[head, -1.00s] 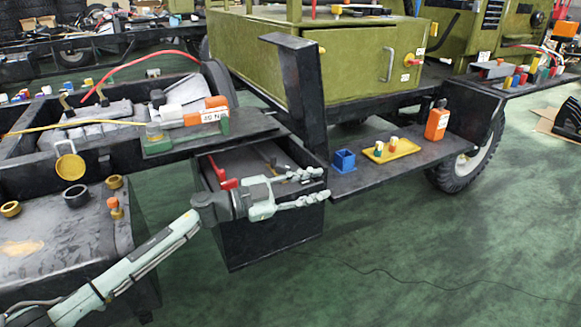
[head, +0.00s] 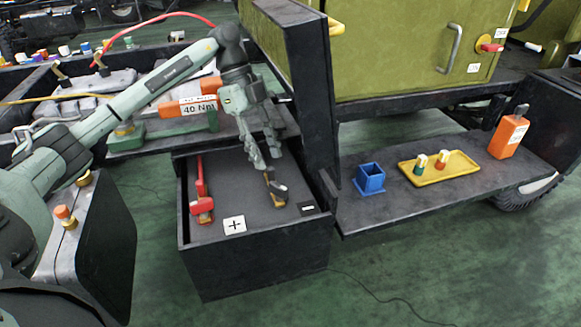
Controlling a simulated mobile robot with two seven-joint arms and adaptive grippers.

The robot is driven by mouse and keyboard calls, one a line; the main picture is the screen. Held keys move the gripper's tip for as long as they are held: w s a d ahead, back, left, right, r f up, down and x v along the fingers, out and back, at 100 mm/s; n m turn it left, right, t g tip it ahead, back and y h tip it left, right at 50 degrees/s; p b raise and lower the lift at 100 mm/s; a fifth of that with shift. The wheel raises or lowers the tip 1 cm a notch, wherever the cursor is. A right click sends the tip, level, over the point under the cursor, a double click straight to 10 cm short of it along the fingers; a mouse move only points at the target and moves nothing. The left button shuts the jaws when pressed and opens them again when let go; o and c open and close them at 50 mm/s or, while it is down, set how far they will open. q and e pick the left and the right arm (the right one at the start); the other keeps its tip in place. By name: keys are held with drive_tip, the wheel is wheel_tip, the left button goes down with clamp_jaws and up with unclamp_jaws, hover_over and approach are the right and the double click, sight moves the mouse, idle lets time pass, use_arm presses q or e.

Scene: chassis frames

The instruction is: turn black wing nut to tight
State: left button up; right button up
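A black wing nut (head: 279,193) shows beside a brass-coloured part in the open black box, near the minus label (head: 307,208). My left gripper (head: 268,167) points down into the box, just above and behind the black piece. Its two fingers are apart, with a gap between them; I cannot tell whether a fingertip touches the nut. The fingers partly hide the brass part. Red terminal pieces (head: 202,206) lie at the box's left side, near the plus label (head: 234,225). My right gripper is not in view.
A black upright post (head: 312,90) stands close to the right of my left gripper. An orange block marked 40 Nm (head: 190,106) lies behind left. The shelf at right holds a blue cup (head: 370,179), a yellow tray (head: 464,174) and an orange bottle (head: 508,137).

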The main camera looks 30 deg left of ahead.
sight(277, 184)
use_arm(q)
drive_tip(key=x, duration=0.7)
drive_tip(key=shift+s+d+f, duration=0.2)
drive_tip(key=shift+f, duration=0.05)
drive_tip(key=shift+c, duration=0.4)
clamp_jaws()
